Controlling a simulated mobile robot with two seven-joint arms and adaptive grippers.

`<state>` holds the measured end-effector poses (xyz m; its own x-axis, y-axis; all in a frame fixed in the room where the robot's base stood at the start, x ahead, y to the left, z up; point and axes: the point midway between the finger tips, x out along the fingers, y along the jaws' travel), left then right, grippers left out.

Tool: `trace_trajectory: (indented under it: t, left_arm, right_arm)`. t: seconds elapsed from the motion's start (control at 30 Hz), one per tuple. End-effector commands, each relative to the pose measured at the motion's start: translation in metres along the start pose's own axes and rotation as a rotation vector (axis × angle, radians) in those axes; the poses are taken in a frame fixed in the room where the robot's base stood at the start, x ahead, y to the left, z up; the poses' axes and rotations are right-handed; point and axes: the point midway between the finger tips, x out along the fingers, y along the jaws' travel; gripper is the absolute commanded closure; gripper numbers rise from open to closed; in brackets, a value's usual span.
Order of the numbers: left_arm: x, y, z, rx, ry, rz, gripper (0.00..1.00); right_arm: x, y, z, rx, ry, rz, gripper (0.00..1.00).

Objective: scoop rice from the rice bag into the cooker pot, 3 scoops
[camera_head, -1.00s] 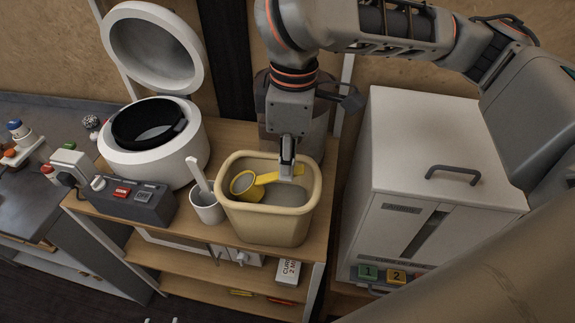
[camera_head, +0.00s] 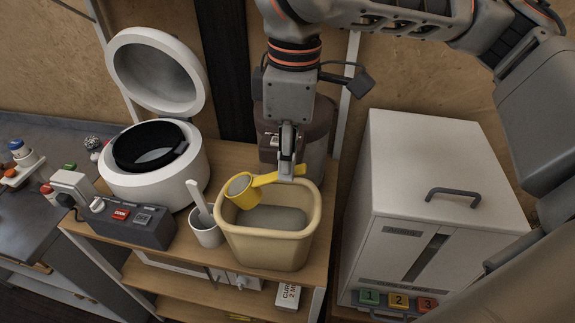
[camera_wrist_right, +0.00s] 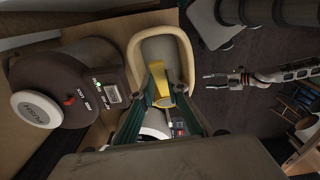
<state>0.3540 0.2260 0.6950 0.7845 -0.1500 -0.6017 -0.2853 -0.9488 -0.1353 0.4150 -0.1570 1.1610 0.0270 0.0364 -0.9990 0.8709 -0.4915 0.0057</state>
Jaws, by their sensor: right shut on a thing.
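The yellow scoop (camera_head: 243,190) is held by its handle in my right gripper (camera_head: 287,172), which is shut on it above the tan rice bin (camera_head: 268,248). The scoop's cup is at the bin's left rim, with greyish contents showing inside. The yellow scoop (camera_wrist_right: 181,88) also shows between the fingers in the wrist view. Grey rice (camera_head: 275,217) lies in the bin. The black cooker pot (camera_head: 150,150) sits in the white cooker (camera_head: 160,182), lid (camera_head: 155,70) raised, to the left. My left gripper (camera_wrist_right: 207,81) shows only in the wrist view, open and empty.
A white cup (camera_head: 207,235) with a utensil stands between the bin and the cooker. A switch box (camera_head: 130,225) is in front of the cooker. A dark round container (camera_head: 315,125) stands behind the bin. A white cabinet (camera_head: 430,180) is at right.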

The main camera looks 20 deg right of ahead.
Motion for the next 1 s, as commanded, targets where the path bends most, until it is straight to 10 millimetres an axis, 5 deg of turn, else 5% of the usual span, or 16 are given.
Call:
trace_trajectory:
  t: [1.0]
  left_arm:
    - [0.007,0.019,-0.015,0.001,0.057,0.032,0.6]
  right_arm:
    - [-0.017,0.0,0.035,0.002,0.382,0.0,1.0]
